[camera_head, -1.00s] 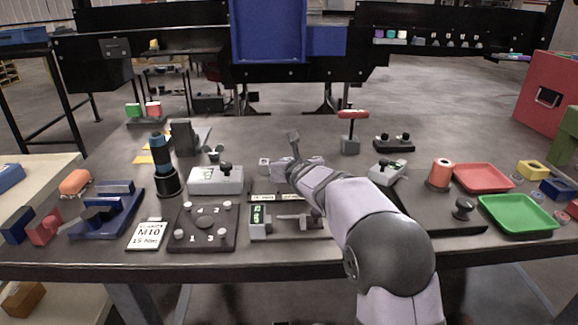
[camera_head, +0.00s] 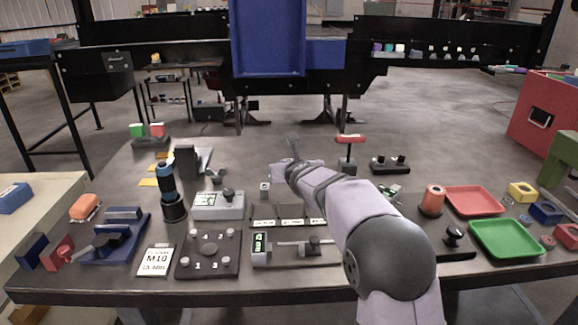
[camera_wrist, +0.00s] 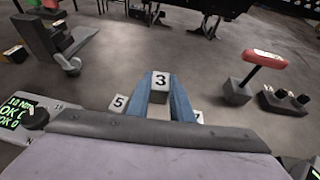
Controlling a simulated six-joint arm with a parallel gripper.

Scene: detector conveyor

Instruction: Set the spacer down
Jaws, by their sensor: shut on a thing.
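In the wrist view, my gripper (camera_wrist: 160,92) has its two blue fingers shut on a small grey spacer (camera_wrist: 160,83) with a white label reading 3. The spacer sits between the fingers near their tips, label facing the camera. I cannot tell whether its underside touches the table. Blocks labelled 5 (camera_wrist: 119,103) and 7 (camera_wrist: 198,116) show at either side, partly hidden by my wrist. In the head view, my gripper (camera_head: 293,147) is over the middle of the table (camera_head: 250,155), and the held spacer cannot be made out.
A grey display box (camera_head: 218,206) and a gauge fixture (camera_head: 290,247) lie nearer. The table behind my gripper is clear.

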